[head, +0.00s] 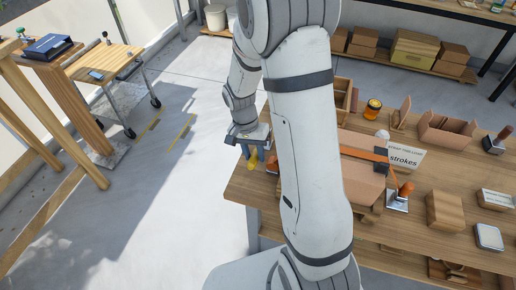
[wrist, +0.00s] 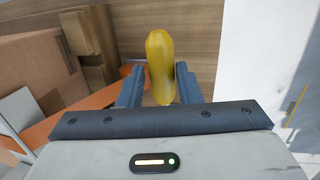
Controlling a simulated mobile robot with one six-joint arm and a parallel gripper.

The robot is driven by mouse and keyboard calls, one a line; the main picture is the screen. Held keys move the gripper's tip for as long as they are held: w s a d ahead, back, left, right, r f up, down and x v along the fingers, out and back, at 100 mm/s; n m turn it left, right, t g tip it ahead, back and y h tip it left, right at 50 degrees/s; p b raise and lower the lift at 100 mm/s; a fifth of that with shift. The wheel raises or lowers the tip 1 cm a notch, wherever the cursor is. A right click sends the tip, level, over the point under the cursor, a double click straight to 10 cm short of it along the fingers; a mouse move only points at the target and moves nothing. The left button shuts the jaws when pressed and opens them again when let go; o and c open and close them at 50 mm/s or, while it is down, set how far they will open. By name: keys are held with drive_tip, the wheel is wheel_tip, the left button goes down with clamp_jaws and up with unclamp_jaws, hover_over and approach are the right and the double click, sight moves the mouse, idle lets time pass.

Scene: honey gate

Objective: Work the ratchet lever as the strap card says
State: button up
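A rounded yellow piece (wrist: 160,65), perhaps the lever's grip, shows between my fingers in the wrist view. It also shows just below my fingers in the head view (head: 252,163), at the table's left end. My gripper (wrist: 160,85) points down there, one finger on each side of the yellow piece, leaving little or no gap; I cannot tell whether they press it. My gripper also shows in the head view (head: 254,152). An orange strap (head: 364,153) crosses a carton (head: 362,186). The white strap card (head: 405,157) reads "strokes"; any number is unreadable. My arm hides the carton's left part.
The wooden table (head: 414,218) also holds an orange-handled tool (head: 402,193) on a metal base, an amber jar (head: 373,107), an open box (head: 447,133) and a small carton (head: 444,211). A wheeled cart (head: 108,62) stands at the left. The floor between is clear.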

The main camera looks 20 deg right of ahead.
drive_tip(key=o, duration=0.3)
drive_tip(key=shift+p+v, duration=2.3)
drive_tip(key=shift+v, duration=1.25)
